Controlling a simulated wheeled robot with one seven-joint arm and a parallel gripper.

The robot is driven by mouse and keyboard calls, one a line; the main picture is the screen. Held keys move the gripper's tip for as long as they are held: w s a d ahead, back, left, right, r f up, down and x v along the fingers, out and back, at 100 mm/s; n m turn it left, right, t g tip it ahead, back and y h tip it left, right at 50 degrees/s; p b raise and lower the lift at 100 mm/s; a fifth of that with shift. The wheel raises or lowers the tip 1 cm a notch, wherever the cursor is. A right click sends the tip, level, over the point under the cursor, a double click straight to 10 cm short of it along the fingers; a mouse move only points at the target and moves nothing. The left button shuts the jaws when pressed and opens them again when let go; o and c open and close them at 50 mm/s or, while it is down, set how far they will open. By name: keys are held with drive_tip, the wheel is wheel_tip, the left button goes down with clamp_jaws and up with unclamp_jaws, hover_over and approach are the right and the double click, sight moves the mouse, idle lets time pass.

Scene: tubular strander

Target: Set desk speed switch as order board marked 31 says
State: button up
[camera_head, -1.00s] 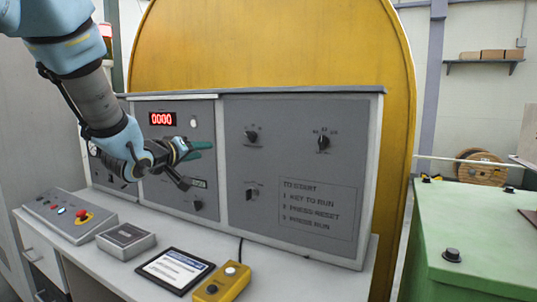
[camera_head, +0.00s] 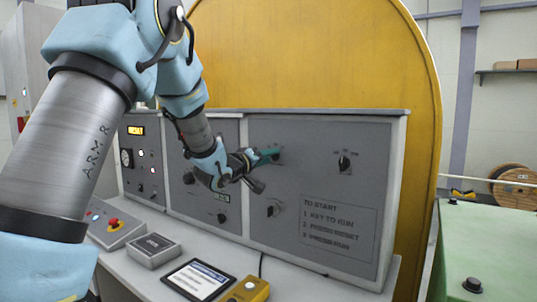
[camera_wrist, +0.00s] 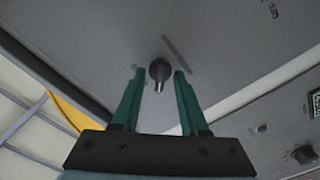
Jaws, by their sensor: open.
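My gripper (camera_head: 268,156) is at the upper left of the right-hand grey panel (camera_head: 330,150), partly over a rotary switch there. In the wrist view the green fingers (camera_wrist: 159,73) are open, and a dark knob with a bright end (camera_wrist: 158,82) shows between their tips; I cannot tell whether they touch. Another rotary switch (camera_head: 344,162) is at the panel's upper right, and a third (camera_head: 273,209) is lower left. Their labels are too small to read, so I cannot tell which is the speed switch. No board marked 31 is readable.
A framed display (camera_head: 198,279) with unreadable text, a yellow button box (camera_head: 247,290), a grey box (camera_head: 153,250) and a red-button console (camera_head: 115,226) are on the desk. A green cabinet (camera_head: 488,240) stands at right. The yellow round guard (camera_head: 310,60) rises behind.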

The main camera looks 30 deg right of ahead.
drive_tip(key=shift+w+d, duration=0.1)
drive_tip(key=shift+d, duration=0.05)
clamp_jaws()
idle(0.6)
